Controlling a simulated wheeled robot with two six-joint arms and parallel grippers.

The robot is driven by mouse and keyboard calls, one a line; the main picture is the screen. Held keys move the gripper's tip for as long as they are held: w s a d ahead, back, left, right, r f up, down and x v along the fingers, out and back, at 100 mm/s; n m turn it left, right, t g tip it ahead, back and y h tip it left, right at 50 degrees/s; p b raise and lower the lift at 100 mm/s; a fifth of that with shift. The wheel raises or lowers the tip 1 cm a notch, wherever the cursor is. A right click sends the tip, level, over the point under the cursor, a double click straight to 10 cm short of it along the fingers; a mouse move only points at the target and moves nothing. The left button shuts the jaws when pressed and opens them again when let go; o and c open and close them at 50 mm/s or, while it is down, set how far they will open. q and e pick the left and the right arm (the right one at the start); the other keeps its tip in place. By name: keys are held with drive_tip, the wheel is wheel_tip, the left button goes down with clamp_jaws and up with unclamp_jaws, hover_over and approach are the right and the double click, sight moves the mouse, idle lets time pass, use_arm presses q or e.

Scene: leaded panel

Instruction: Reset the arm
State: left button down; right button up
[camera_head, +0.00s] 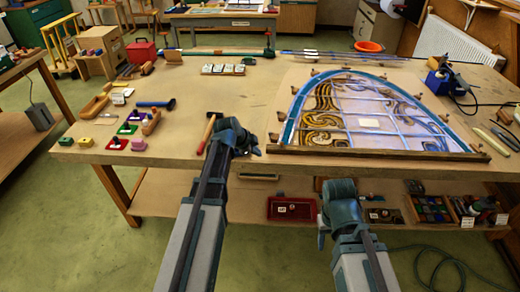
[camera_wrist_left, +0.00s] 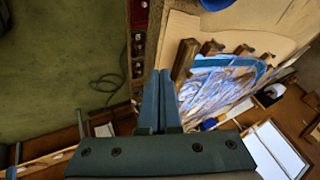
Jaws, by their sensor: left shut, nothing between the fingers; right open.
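My left arm reaches up from the bottom of the head view, and my left gripper (camera_head: 250,150) is at the table's front edge, left of the leaded panel. In the left wrist view the left gripper (camera_wrist_left: 157,100) has its two fingers together with nothing between them. My right gripper (camera_head: 322,236) is lower, in front of the table, below the panel's front rail; it is open, its fingers small and partly hidden. The arched leaded panel (camera_head: 366,123), with blue edging and brown swirls, lies flat on the table. It also shows in the left wrist view (camera_wrist_left: 215,90).
A hammer (camera_head: 207,132) lies just left of my left gripper. Several coloured glass pieces in small trays (camera_head: 117,144) lie at the table's left. A soldering iron stand (camera_head: 438,82) is at the right. A lower shelf (camera_head: 160,190) holds a red tray (camera_head: 291,208) and boxes.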

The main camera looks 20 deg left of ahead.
use_arm(q)
drive_tip(key=s+d+f+n+g+y, duration=0.2)
drive_tip(key=s+d+n+g, duration=0.1)
drive_tip(key=s+d, duration=0.6)
drive_tip(key=s+d+f+n+g+y, duration=0.2)
drive_tip(key=s+d+n, duration=0.4)
drive_tip(key=s, duration=1.1)
drive_tip(key=d+g, duration=0.1)
drive_tip(key=d, duration=0.2)
drive_tip(key=shift+d+n+g, duration=0.3)
drive_tip(key=shift+d+g, duration=0.1)
idle(0.4)
